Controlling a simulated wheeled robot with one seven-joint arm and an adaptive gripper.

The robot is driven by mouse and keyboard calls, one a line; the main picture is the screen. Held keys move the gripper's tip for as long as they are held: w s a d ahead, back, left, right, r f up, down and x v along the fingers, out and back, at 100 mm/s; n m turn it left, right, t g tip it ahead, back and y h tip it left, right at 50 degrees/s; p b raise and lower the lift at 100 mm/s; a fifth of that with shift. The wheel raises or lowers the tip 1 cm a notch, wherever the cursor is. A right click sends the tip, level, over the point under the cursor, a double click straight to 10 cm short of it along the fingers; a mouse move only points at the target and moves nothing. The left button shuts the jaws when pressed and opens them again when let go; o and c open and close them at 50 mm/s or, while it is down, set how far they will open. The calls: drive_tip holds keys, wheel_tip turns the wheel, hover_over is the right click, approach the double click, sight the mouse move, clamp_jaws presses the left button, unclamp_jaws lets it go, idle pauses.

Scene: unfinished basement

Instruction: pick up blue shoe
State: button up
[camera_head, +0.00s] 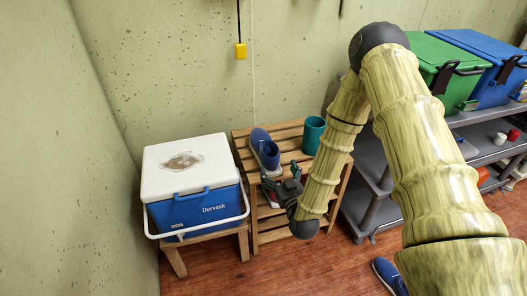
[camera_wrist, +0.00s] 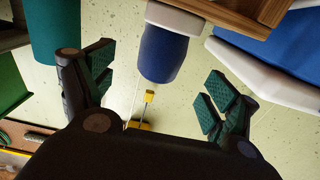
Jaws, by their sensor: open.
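A blue shoe (camera_head: 264,147) with a pale sole is on the top of a slatted wooden rack (camera_head: 283,140), near its left side. In the wrist view the blue shoe (camera_wrist: 162,55) shows in the gap between the fingers, beyond the fingertips. My gripper (camera_head: 281,178) is in front of the rack, close to the shoe. Its two green-padded fingers (camera_wrist: 158,88) are spread wide with nothing between them. I cannot tell the exact distance from fingers to shoe. A second blue shoe (camera_head: 386,274) is on the floor at the lower right, partly hidden by my arm.
A teal cup (camera_head: 313,134) stands right of the shoe on the rack. A blue and white cooler (camera_head: 190,170) sits on a wooden stool at left. A grey shelf (camera_head: 374,196) with green (camera_head: 430,57) and blue (camera_head: 478,52) bins stands at right. The wall is behind.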

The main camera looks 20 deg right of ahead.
approach(265, 145)
drive_tip(key=shift+w+f+b, duration=0.1)
drive_tip(key=shift+w+b, duration=0.25)
drive_tip(key=shift+w, duration=1.75)
drive_tip(key=c, duration=1.2)
drive_tip(key=shift+c, duration=1.1)
